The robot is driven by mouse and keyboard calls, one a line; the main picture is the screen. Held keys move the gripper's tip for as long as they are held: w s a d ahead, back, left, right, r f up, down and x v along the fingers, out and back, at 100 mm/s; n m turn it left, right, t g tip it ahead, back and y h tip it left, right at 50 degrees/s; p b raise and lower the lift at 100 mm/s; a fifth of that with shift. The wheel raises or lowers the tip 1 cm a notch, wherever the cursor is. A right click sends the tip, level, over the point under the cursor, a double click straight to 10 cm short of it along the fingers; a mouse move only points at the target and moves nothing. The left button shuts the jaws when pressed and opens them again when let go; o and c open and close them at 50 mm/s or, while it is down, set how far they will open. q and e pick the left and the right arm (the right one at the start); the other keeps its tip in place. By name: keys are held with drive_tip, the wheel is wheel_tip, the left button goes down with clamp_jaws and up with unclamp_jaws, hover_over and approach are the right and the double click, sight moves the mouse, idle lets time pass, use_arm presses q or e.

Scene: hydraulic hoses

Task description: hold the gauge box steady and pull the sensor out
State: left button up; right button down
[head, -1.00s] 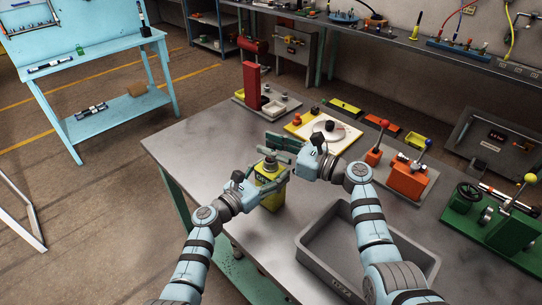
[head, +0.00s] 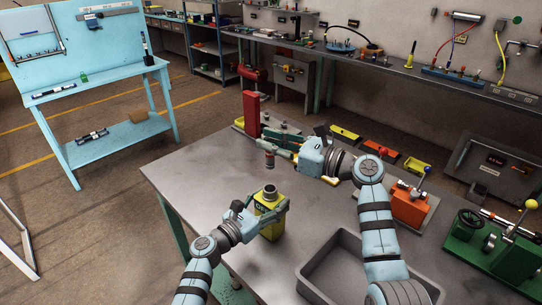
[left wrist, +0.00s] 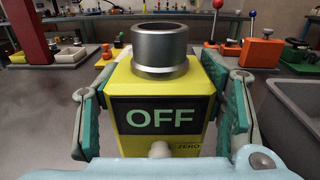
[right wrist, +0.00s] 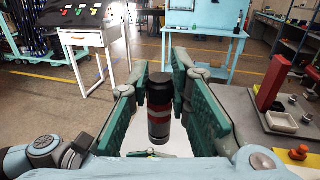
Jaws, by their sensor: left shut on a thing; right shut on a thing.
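The yellow gauge box (head: 269,217) stands on the grey table, with a bare metal socket ring on top. In the left wrist view the box (left wrist: 193,137) shows a dark display reading OFF. My left gripper (head: 264,218) is shut on the box, one finger on each side. The sensor (head: 269,155), a dark cylinder with a red band, hangs upright in the air above the box, clear of the socket. My right gripper (head: 279,150) is shut on it. In the right wrist view the sensor (right wrist: 159,108) sits between the fingers.
An empty grey tray (head: 312,282) lies right of the box at the table's front. A red post (head: 251,114) stands at the back left. Orange (head: 409,205) and green (head: 495,245) fixtures stand on the right. The table left of the box is clear.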

use_arm(q)
drive_tip(key=o, duration=1.5)
